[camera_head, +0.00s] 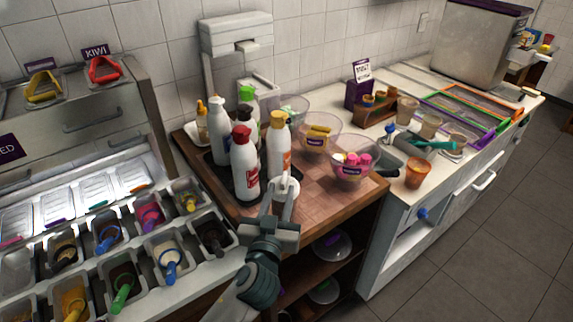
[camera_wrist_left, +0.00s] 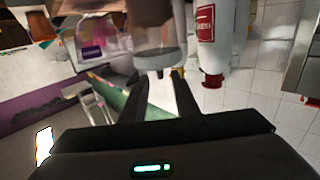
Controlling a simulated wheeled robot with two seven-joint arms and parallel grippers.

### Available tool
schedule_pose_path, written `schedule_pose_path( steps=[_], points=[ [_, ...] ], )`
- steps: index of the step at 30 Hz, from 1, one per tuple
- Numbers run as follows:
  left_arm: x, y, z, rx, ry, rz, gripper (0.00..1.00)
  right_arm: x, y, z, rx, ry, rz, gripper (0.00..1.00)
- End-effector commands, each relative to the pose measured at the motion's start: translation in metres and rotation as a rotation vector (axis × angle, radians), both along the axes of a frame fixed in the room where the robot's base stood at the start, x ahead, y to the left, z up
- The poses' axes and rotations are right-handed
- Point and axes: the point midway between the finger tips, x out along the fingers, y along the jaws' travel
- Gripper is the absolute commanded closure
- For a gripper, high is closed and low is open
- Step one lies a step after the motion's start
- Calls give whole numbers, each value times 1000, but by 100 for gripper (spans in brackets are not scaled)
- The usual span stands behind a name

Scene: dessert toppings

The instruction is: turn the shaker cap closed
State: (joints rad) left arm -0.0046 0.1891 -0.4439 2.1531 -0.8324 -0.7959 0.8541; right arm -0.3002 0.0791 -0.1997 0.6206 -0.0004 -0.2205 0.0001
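A shaker with a whitish cap (camera_head: 286,186) stands at the front edge of the wooden counter, in front of the sauce bottles. My left gripper (camera_head: 284,200) reaches it from the front, with its fingers at the cap. In the left wrist view, the pale translucent cap (camera_wrist_left: 158,59) and the brownish shaker body (camera_wrist_left: 152,14) show between and just beyond the dark fingertips (camera_wrist_left: 159,85). The fingers are apart, at either side of the cap. Whether they press on it I cannot tell. The cap's turned position is not readable. My right gripper is not in view.
Several sauce bottles stand close behind the shaker, including a red-capped one (camera_head: 244,163) and a yellow-capped one (camera_head: 278,145). A bowl with pink items (camera_head: 350,172) is to the right. Topping bins (camera_head: 170,256) fill the left. Bare wood (camera_head: 312,192) lies right of the gripper.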

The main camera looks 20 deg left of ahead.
Motion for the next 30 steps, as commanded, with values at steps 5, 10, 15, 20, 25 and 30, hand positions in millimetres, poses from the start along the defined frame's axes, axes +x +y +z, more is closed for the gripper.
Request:
schedule_pose_path(
  steps=[5,10,15,20,25,30],
  points=[
    [34,4,4,3,-1,1,72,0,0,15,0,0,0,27],
    [63,8,3,4,-1,1,72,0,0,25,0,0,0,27],
    [84,10,2,2,0,1,72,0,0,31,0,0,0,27],
    [94,11,0,1,1,1,72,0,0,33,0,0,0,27],
    [97,11,0,0,0,1,72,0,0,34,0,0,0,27],
    [97,11,0,0,0,1,72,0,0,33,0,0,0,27]
  ],
)
